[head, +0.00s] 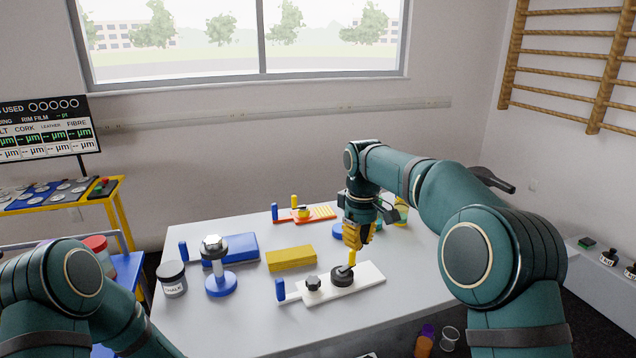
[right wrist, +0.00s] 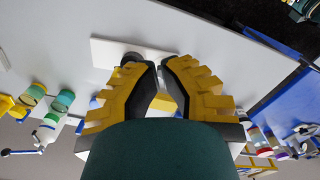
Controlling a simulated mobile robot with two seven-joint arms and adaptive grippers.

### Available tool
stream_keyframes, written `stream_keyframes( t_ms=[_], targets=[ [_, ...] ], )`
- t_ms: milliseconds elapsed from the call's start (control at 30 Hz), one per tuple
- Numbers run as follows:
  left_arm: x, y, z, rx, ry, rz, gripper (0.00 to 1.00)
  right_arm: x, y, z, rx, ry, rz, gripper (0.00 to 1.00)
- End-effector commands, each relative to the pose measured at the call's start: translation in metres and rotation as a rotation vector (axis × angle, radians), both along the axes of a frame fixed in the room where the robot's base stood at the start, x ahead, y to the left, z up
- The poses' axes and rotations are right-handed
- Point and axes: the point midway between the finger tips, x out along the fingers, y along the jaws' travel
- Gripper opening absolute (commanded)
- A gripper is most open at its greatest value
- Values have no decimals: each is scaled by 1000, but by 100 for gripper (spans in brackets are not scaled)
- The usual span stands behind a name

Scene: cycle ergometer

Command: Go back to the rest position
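My right gripper (head: 352,238) points down over the front right of the grey table (head: 218,331), above a white board (head: 358,287). A black knob (head: 343,279) on the board has a yellow stem-like piece (head: 351,260) rising toward the gripper. In the right wrist view the yellow and black fingertips (right wrist: 159,62) come close together, with a narrow gap. Something yellow shows between the fingers, but I cannot tell whether they hold it. The black knob (right wrist: 132,58) shows beside the left fingertip. My left arm (head: 70,300) enters at the lower left; its gripper is outside the frame.
A yellow block (head: 291,258), a blue block (head: 232,247), a blue-based stand (head: 220,283) and a chalk jar (head: 172,280) stand left of the gripper. A red board (head: 290,215) lies behind. A yellow-framed side table (head: 122,212) stands at left.

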Motion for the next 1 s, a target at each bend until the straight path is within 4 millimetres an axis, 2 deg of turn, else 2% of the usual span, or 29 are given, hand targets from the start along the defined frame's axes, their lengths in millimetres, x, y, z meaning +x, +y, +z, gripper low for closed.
stream_keyframes(
  t_ms=[33, 100, 433, 667, 767, 867, 1000],
  targets=[
    [-12, -6, -3, 31, -54, -96, 54, 0, 0, -1, -1, 1, 0, 0],
    [-21, -11, -6, 65, -135, -213, 54, 0, 0, -1, -1, 1, 0, 0],
    [-51, -47, 4, 99, -469, -618, 54, 0, 0, -1, -1, 1, 0, 0],
    [-48, -46, 3, 104, -475, -615, 54, -8, 1, -81, 65, 9, -69, 0],
    [-48, -46, 3, 104, -474, -614, 54, -18, 2, -119, 103, 12, -113, 0],
    [-48, -46, 3, 104, -473, -613, 54, -35, 3, -163, 147, 18, -172, 0],
    [-48, -46, 3, 104, -473, -612, 54, -77, 3, -230, 221, 31, -297, 0]
  ],
)
